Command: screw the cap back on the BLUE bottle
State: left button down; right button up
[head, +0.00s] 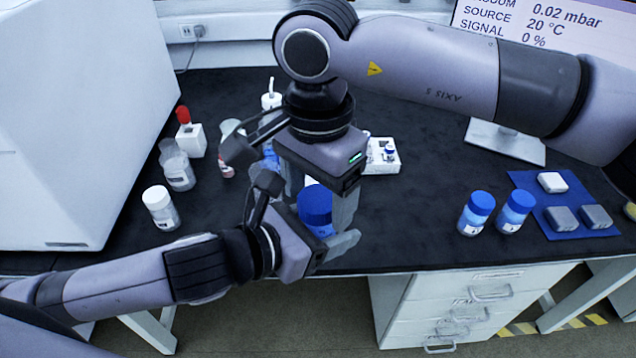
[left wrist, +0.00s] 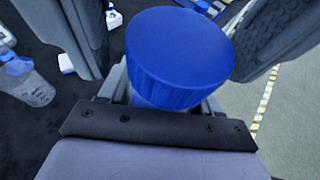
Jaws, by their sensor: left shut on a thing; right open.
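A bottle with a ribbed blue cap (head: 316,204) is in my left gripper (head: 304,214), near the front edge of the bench. The left wrist view shows the blue cap (left wrist: 180,55) large, on top of the bottle's pale body (left wrist: 160,98); whether it is screwed tight I cannot tell. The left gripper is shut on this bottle. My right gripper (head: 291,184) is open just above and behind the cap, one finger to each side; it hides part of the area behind. Whether it touches the cap I cannot tell.
Two blue-capped bottles (head: 476,212) (head: 514,210) stand right, by a blue mat (head: 582,208) with grey and white blocks. A white tray (head: 381,156) sits behind.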

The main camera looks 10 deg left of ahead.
jog(key=c, duration=1.1)
jog(key=shift+m, duration=0.8)
jog(key=o, duration=1.3)
notch_tip(320, 180, up, 12)
jog(key=shift+r, duration=0.1)
